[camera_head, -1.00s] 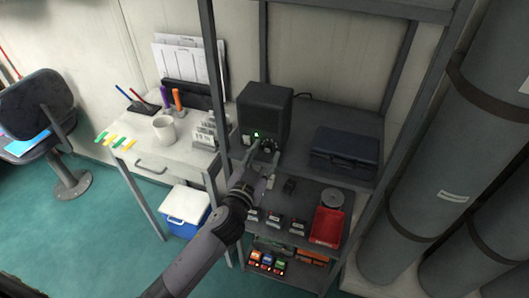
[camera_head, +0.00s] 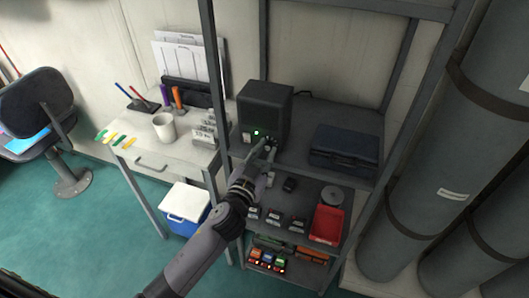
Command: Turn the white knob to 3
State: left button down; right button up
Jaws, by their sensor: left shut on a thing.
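A black box-shaped unit (camera_head: 265,108) stands on the upper shelf of the rack, with a lit green light (camera_head: 257,132) on its front. A small dial knob (camera_head: 270,145) is on the lower right of that front, mostly covered by my fingers; its colour, number marks and pointer are too small to read. My left gripper (camera_head: 264,151) is at this knob, its fingers closed around it. My right gripper is not in view.
A dark blue case (camera_head: 345,149) sits right of the unit on the same shelf. Below are a red tray (camera_head: 327,224) and several small devices. A rack post (camera_head: 212,75) stands left of the unit; a desk with a mug (camera_head: 164,127) is further left.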

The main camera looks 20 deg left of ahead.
pick_arm(q)
jog(key=shift+m, duration=0.4)
jog(key=m+p, duration=0.1)
jog(key=m, duration=0.3)
jog(key=shift+r+m, duration=0.1)
jog(key=shift+m, duration=0.2)
jog(key=m+p, duration=0.1)
jog(key=m, duration=0.4)
jog(key=shift+p, duration=0.4)
jog(key=m+p, duration=0.1)
jog(key=m, duration=0.4)
jog(key=shift+m+y, duration=0.3)
jog(key=shift+m+p, duration=0.65)
jog(key=shift+m, duration=1.85)
jog(key=c, duration=1.4)
grip_release()
jog(key=shift+c, duration=0.2)
